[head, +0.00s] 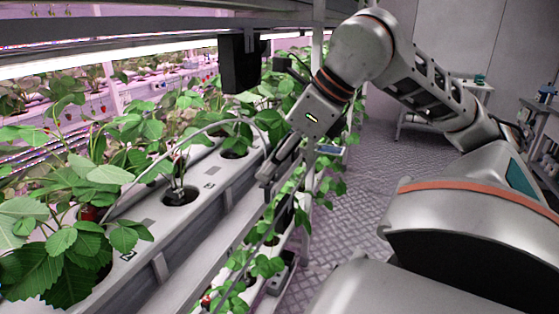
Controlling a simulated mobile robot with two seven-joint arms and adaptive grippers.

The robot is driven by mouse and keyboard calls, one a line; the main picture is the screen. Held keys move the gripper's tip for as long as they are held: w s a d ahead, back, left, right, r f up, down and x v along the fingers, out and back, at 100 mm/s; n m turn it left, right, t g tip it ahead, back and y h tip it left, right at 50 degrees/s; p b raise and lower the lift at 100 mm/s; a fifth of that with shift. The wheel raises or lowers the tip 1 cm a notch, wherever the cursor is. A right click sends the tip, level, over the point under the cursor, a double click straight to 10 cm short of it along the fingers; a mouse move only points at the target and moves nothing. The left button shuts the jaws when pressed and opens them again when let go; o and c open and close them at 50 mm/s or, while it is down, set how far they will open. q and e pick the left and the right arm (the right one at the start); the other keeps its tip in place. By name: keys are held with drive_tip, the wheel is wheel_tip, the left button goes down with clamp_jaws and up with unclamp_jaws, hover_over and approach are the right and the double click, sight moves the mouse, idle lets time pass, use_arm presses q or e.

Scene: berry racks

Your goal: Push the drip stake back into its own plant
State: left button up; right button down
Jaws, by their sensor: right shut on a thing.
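My right gripper (268,174) is shut at the front edge of the white trough, its fingers pointing down and to the left. It holds the drip stake, which is mostly hidden by the fingers. A thin grey drip tube (200,128) arcs from the leafy plant at left over the trough and down to the fingers. A planting hole (181,197) with a sparse, thin-stemmed plant lies left of the gripper, apart from it. Which plant the stake belongs to I cannot tell for sure. My left gripper is not in view.
The white trough (140,215) carries several strawberry plants, with a large leafy one (50,250) at near left. A black box (240,62) hangs from the rack above. Lower-tier leaves (268,266) stick out below the gripper. The aisle floor (375,180) at right is clear.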

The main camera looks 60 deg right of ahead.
drive_tip(key=shift+w+a+b, duration=0.4)
drive_tip(key=shift+w+a, duration=2.45)
drive_tip(key=shift+a, duration=2.3)
drive_tip(key=shift+w+a+b, duration=0.35)
drive_tip(key=shift+w+a, duration=2.55)
drive_tip(key=shift+a, duration=2.3)
drive_tip(key=shift+w+a+b, duration=0.4)
drive_tip(key=shift+w+a, duration=2.45)
drive_tip(key=shift+a, duration=2.3)
drive_tip(key=f+b, duration=0.1)
drive_tip(key=f, duration=0.1)
drive_tip(key=f+b, duration=0.1)
drive_tip(key=f, duration=0.2)
drive_tip(key=shift+w+a+b, duration=0.15)
drive_tip(key=shift+a+b, duration=0.05)
drive_tip(key=shift+b, duration=0.1)
drive_tip(key=shift+r, duration=0.1)
drive_tip(key=shift+a, duration=0.1)
drive_tip(key=shift+f, duration=0.3)
